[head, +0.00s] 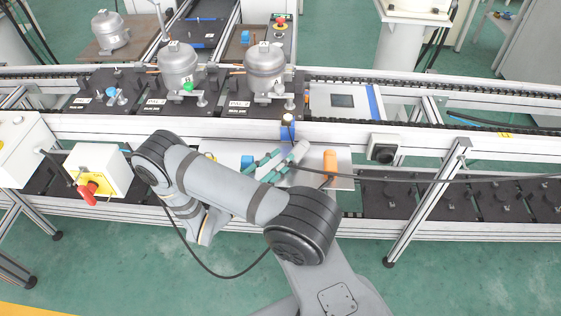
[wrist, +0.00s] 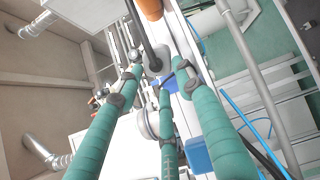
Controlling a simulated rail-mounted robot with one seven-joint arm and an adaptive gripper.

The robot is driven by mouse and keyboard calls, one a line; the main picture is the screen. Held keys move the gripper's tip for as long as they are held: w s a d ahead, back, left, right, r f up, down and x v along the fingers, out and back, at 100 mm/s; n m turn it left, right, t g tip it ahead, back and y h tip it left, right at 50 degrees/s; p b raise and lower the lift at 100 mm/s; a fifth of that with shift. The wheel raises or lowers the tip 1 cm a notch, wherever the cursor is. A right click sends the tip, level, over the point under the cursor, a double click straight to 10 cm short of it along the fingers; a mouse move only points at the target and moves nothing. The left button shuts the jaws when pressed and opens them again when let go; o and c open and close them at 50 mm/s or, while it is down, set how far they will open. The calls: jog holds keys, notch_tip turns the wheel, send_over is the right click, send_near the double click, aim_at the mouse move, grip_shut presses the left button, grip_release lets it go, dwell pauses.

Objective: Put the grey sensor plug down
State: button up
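My gripper (wrist: 160,76) has teal segmented fingers with dark joints. It also shows in the head view (head: 278,162), over the light plate (head: 350,181) on the front of the line. A grey cylindrical piece (head: 298,152), which looks like the sensor plug, is tilted at the fingertips. In the wrist view a grey plug-like piece (wrist: 154,62) with a dark cable appears between the spread fingertips. Contact between the fingers and the piece cannot be made out. My arm hides part of the plate.
An orange-handled item (head: 330,161) stands just right of the fingertips. A blue block (head: 247,162) is at their left. A dark cable (head: 430,178) runs off to the right. Behind the rail stand grey compressors (head: 265,66). A red-knobbed white box (head: 98,172) is at left.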

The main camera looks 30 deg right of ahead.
jog(key=shift+o, duration=0.6)
jog(key=shift+w+a+f, duration=0.15)
jog(key=shift+w+f, duration=0.1)
jog(key=shift+r+p, duration=0.55)
jog(key=shift+r, duration=0.05)
jog(key=shift+a, duration=0.35)
jog(key=b+v, duration=0.2)
jog(key=v, duration=0.9)
jog(key=shift+s+b, duration=0.25)
jog(key=shift+b, duration=0.1)
jog(key=shift+r, duration=0.15)
